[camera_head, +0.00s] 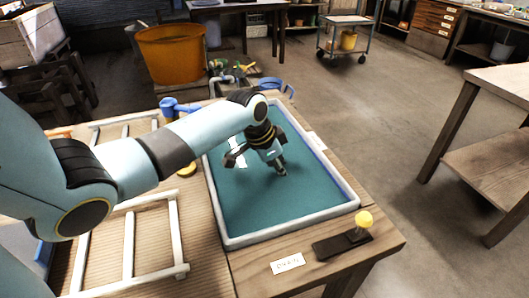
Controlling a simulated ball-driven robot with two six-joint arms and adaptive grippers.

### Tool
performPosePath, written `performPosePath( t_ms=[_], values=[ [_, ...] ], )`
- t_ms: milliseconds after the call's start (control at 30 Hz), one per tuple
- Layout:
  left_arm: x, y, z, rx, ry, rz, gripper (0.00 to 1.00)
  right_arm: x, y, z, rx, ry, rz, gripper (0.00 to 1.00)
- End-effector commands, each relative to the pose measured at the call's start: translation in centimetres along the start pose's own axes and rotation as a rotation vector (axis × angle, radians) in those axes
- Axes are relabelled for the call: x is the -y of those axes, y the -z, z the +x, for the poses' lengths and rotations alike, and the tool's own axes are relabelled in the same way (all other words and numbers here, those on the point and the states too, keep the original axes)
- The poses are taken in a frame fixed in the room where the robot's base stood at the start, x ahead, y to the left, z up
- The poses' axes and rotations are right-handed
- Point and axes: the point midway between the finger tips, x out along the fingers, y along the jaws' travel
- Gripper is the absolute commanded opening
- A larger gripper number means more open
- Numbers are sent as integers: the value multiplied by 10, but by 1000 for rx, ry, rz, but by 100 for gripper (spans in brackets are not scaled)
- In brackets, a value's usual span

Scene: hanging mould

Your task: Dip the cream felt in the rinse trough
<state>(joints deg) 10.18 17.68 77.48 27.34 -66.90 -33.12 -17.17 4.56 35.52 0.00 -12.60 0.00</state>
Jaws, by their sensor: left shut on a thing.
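The rinse trough (291,233) is a wide rectangular basin with a pale rim and flat teal contents, set in the wooden bench. My left arm reaches across from the left, and my left gripper (281,170) points down over the middle of the trough, its tips at or close to the teal surface. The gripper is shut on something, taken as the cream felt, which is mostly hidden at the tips. A small pale patch (238,149) shows just left of the gripper; I cannot tell whether it is felt or glare. My right gripper is not in view.
A yellow-knobbed dark block (363,222) and a label card (288,263) sit at the bench's front right. Pale frames (128,247) lie on the left. An orange tub (173,54) stands behind. The floor to the right is clear up to another table (497,82).

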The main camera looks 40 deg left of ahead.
Motion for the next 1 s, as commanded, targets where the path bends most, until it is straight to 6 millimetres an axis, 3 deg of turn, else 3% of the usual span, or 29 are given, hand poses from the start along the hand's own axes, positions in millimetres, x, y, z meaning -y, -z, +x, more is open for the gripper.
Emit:
performPosePath(
  t_ms=[267,700,1000],
  values=[
    [-1,1,-1,-1,-1,0,0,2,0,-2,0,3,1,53],
    [-28,1,-3,-1,-1,0,0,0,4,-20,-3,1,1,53],
    [-26,0,-1,-1,1,0,0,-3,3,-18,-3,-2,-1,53]
  ],
)
